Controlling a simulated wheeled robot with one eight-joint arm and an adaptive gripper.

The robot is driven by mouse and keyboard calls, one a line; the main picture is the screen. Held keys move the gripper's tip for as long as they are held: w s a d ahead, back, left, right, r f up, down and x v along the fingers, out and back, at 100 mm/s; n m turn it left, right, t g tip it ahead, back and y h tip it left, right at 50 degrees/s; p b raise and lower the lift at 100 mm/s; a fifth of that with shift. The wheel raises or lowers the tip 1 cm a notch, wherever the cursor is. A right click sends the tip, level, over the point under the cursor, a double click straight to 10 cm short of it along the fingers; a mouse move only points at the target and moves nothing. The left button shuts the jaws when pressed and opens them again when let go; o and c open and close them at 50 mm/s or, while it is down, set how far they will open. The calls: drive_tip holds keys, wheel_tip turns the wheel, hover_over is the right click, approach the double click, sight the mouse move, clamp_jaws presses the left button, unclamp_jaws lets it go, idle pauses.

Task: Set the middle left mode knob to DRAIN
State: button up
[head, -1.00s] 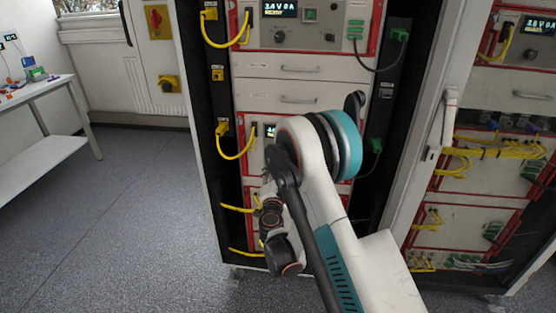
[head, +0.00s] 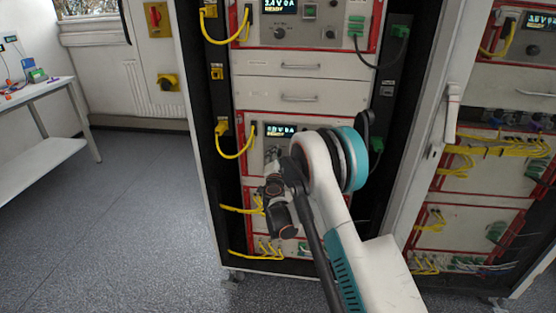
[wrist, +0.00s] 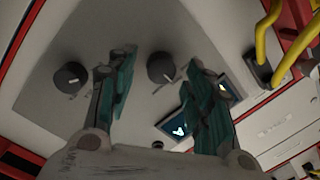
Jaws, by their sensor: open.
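The middle test unit (head: 251,178) in the left cabinet has a lit display (head: 280,131) with a yellow READY line. My arm covers much of its panel. The wrist view shows two dark round knobs on the grey panel. One knob (wrist: 160,67), the nearer to the display (wrist: 178,130), lies between my fingertips in the picture, with a small pale pointer mark at its lower right. The other knob (wrist: 70,77) is left of my fingers. My gripper (wrist: 159,60) is open, its green-padded fingers either side of the nearer knob. Contact and mode labels cannot be made out.
A yellow cable (head: 238,152) loops beside the middle unit and shows close on the right in the wrist view. Drawers (head: 300,98) sit above the unit. An open cabinet door edge (head: 430,150) stands right of my arm. The floor at left is clear.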

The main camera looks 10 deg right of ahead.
drive_tip(key=shift+w+d, duration=0.1)
drive_tip(key=shift+w, duration=0.3)
drive_tip(key=shift+c, duration=0.2)
drive_tip(key=c, duration=1)
drive_tip(key=shift+m, duration=0.3)
drive_tip(key=shift+f+m, duration=0.15)
drive_tip(key=shift+m, duration=3.55)
